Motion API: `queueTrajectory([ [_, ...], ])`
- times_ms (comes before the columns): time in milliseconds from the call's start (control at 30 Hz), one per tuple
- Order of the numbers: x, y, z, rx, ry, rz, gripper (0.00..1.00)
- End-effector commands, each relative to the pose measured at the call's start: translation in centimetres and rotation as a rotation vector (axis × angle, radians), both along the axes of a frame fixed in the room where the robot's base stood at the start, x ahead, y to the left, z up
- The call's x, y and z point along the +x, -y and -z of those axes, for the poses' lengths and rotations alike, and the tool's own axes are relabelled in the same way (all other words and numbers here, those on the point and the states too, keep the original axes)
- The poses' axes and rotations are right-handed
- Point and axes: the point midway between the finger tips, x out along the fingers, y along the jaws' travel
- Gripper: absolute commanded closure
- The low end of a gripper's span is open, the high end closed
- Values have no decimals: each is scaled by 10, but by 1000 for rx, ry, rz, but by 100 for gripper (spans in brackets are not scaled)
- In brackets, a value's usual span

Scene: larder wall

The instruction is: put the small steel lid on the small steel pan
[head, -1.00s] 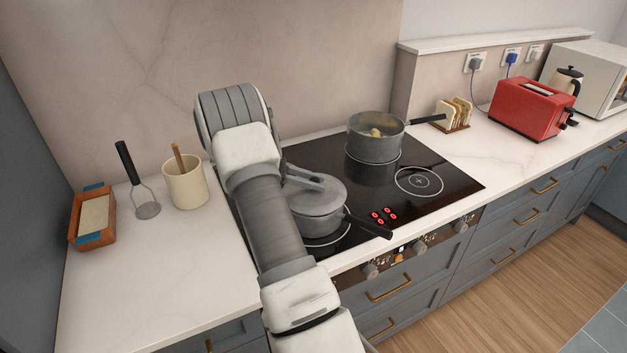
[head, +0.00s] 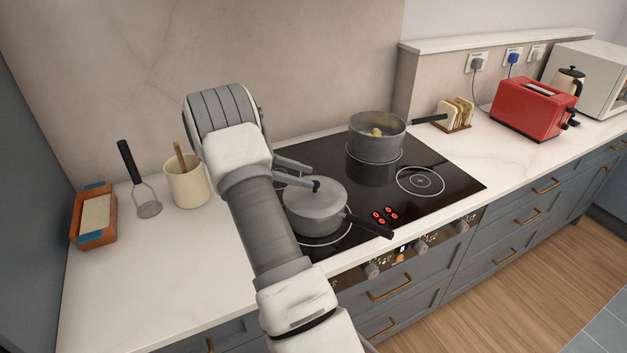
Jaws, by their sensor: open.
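The small steel pan (head: 318,225) stands on the front left ring of the black hob, its dark handle pointing to the lower right. The small steel lid (head: 314,200) sits on top of the pan and looks level, with a dark knob in its middle. My gripper (head: 312,177) is open beside and just above the lid, to the upper left of the knob. Its fingers hold nothing. My arm hides the left part of the hob and some of the pan's left side.
A larger open pan (head: 376,141) with yellowish food in it stands on the back ring. The front right ring (head: 420,181) is bare. A red toaster (head: 533,108) stands far right.

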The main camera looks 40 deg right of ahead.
Motion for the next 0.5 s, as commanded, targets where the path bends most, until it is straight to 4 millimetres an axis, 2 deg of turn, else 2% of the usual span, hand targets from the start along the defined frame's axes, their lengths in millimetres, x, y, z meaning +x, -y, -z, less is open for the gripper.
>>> queueTrajectory([
  [200, 20, -22, -12, -1, 1, -1, 37],
  [500, 23, -32, -22, 7, 28, 3, 37],
])
